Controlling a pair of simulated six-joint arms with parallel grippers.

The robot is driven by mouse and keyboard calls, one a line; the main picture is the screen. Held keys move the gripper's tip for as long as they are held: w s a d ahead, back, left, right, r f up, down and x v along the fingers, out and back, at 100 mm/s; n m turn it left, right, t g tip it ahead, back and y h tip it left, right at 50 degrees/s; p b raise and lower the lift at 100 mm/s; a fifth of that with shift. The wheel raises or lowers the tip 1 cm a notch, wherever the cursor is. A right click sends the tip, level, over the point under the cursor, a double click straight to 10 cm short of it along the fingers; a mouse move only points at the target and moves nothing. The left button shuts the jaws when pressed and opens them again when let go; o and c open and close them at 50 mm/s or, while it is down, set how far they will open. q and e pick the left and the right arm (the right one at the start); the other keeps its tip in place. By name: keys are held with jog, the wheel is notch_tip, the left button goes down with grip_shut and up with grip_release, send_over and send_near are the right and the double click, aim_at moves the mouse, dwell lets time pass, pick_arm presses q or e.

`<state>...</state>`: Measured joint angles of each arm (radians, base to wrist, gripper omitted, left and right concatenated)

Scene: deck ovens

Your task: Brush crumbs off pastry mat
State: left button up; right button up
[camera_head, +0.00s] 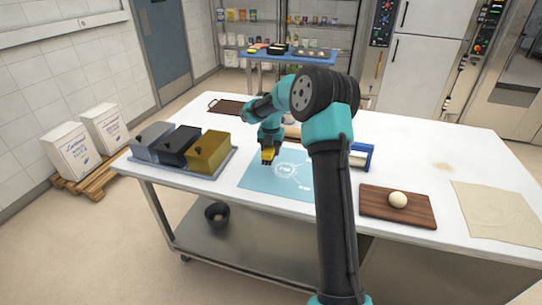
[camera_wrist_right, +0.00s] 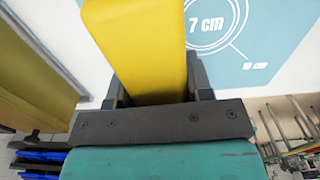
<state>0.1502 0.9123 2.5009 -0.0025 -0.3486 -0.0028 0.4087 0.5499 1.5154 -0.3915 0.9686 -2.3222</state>
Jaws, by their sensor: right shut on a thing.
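The light blue pastry mat (camera_head: 258,179) with white ring markings lies flat on the white table. My right gripper (camera_head: 268,158) is over the mat's left-middle part, shut on a yellow tool (camera_head: 267,151). In the right wrist view the gripper (camera_wrist_right: 157,88) clasps the broad yellow tool (camera_wrist_right: 145,45) between its two dark fingers. The mat (camera_wrist_right: 288,62) shows there at the upper right, with a "7 cm" ring. The tool's far end is out of the wrist view, so I cannot tell whether it touches the mat. No crumbs can be made out. My left gripper is not in view.
A tray (camera_head: 177,170) with grey, black and gold bins stands left of the mat; the gold bin (camera_head: 210,150) is nearest. A blue-framed item (camera_head: 363,148) is right of my arm. A wooden board (camera_head: 378,212) with a dough ball and a beige cloth (camera_head: 497,212) lie further right.

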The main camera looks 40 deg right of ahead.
jog(key=shift+r, duration=0.95)
jog(key=shift+a, duration=0.1)
